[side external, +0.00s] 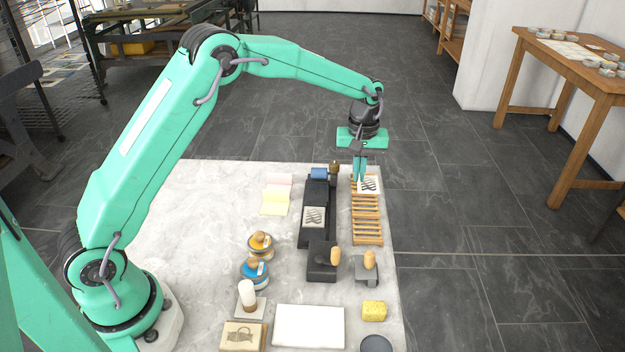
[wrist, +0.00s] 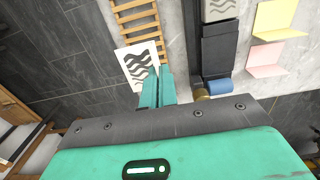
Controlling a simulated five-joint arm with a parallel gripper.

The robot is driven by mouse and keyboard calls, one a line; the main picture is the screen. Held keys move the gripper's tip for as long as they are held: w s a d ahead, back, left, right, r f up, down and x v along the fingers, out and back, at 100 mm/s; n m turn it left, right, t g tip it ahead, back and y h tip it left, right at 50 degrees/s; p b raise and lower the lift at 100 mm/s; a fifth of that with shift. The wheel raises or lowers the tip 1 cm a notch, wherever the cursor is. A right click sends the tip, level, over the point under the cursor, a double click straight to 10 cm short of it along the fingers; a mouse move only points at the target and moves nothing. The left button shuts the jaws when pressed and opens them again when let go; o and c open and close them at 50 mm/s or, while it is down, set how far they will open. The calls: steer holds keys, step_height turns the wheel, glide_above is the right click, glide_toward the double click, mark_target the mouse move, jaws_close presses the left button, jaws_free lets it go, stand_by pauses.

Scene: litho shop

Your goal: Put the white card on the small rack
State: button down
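The white card (side external: 371,186) bears black wavy marks and is at the far end of the small wooden slatted rack (side external: 367,228). In the wrist view the card (wrist: 137,66) overlaps the end of the rack (wrist: 137,21) and is turned slightly from its slats. My gripper (side external: 360,179) points down at the card's left edge. In the wrist view its fingers (wrist: 160,70) are close together with the card's edge between them. I cannot tell whether the card touches the slats.
A black press (side external: 318,190) with a similar printed sheet (side external: 314,217) stands left of the rack. A dark block with a wooden knob (side external: 369,265) and a yellow sponge (side external: 374,311) are in front. Pink and yellow paper (side external: 276,195) lies farther left. The table edge is close right of the rack.

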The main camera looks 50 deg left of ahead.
steer(key=shift+f, duration=0.1)
steer(key=shift+f, duration=3.1)
steer(key=shift+f, duration=0.2)
stand_by(0.3)
steer(key=c, duration=1.6)
jaws_free()
steer(key=c, duration=0.3)
steer(key=shift+r, duration=0.15)
